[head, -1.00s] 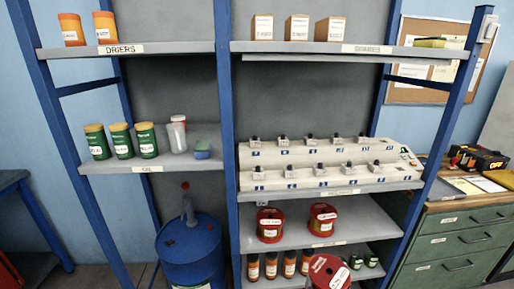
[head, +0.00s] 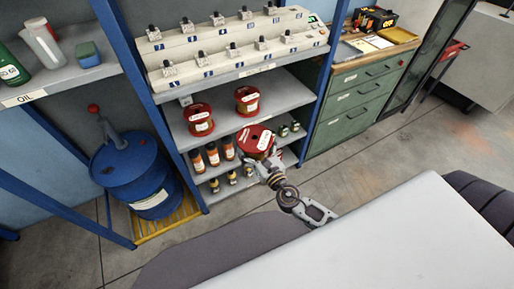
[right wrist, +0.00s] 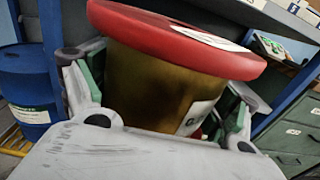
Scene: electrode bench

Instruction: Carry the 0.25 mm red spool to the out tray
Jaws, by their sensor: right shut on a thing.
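A red-flanged spool (head: 256,139) with a white label on its top is held in front of the shelf unit in the head view. My right gripper (head: 266,162) is shut on it. In the right wrist view the spool's red flange (right wrist: 180,38) is at the top, and its brownish wound body (right wrist: 160,88) sits between the two fingers of the gripper (right wrist: 160,105). The label's size text is too small to read. Two similar red spools, one on the left (head: 199,122) and one on the right (head: 247,101), stand on the shelf behind. I cannot identify the out tray for sure. My left gripper is not in view.
A green drawer cabinet (head: 350,103) right of the shelves has papers, a yellow flat item (head: 398,37) and a black-and-orange box (head: 375,19) on top. A blue drum (head: 140,170) stands at left. Bottles (head: 212,154) stand on the lower shelf. Floor at right is open.

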